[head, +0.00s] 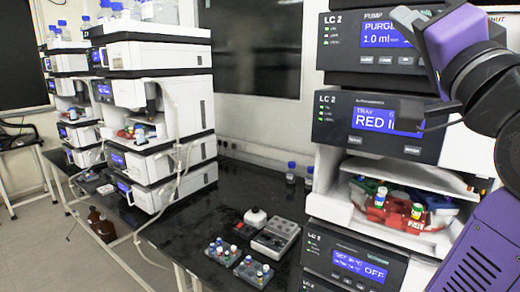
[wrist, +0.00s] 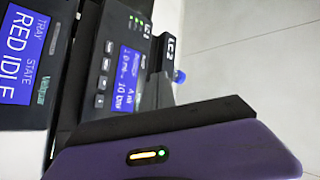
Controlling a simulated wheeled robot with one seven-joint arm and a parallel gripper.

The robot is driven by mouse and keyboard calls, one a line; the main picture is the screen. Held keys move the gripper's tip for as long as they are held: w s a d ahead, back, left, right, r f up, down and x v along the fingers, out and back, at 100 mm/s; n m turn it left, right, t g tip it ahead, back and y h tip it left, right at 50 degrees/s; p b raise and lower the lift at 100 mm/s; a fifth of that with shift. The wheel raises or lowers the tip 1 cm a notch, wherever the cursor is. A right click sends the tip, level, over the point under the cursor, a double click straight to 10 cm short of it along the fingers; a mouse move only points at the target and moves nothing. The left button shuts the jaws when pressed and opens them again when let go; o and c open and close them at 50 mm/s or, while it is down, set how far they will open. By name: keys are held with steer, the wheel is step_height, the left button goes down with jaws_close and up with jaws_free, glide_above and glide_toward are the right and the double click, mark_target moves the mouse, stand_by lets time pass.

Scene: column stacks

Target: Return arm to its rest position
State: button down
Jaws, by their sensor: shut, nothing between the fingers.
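My purple arm (head: 485,245) rises at the right edge of the head view and bends at a dark joint. My gripper (head: 412,112) is at its end, in front of the right-hand instrument stack (head: 335,125), partly covering the "RED" tray screen. It is shut and holds nothing. In the wrist view a purple body with a small lit indicator and a black edge fills the bottom. Behind it show the screen reading "RED IDLE" (wrist: 18,50) and another module's blue screen (wrist: 128,80).
The open tray bay (head: 400,205) with red, green and blue racks lies below my gripper. Vial racks (head: 253,272) and a grey device (head: 275,238) stand on the black bench (head: 180,240). Another stack (head: 150,110) stands at left. Small bottles (head: 291,172) stand farther back.

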steer(key=s+f+n+h, duration=0.1)
steer(key=s+f+n, duration=0.25)
steer(key=f, duration=1.25)
steer(key=s+f+n+h, duration=0.1)
steer(key=s+f+n, duration=0.3)
steer(key=f, duration=1.2)
steer(key=s+f+g, duration=0.4)
steer(key=s+f, duration=0.8)
steer(key=s, duration=0.3)
steer(key=s+a+f+n+g, duration=0.1)
steer(key=s+f+g, duration=0.3)
steer(key=s+f, duration=0.9)
steer(key=s, duration=0.3)
steer(key=shift+s+f+g+b, duration=0.15)
steer(key=shift+s+g+b, duration=0.15)
steer(key=shift+g+b, duration=0.1)
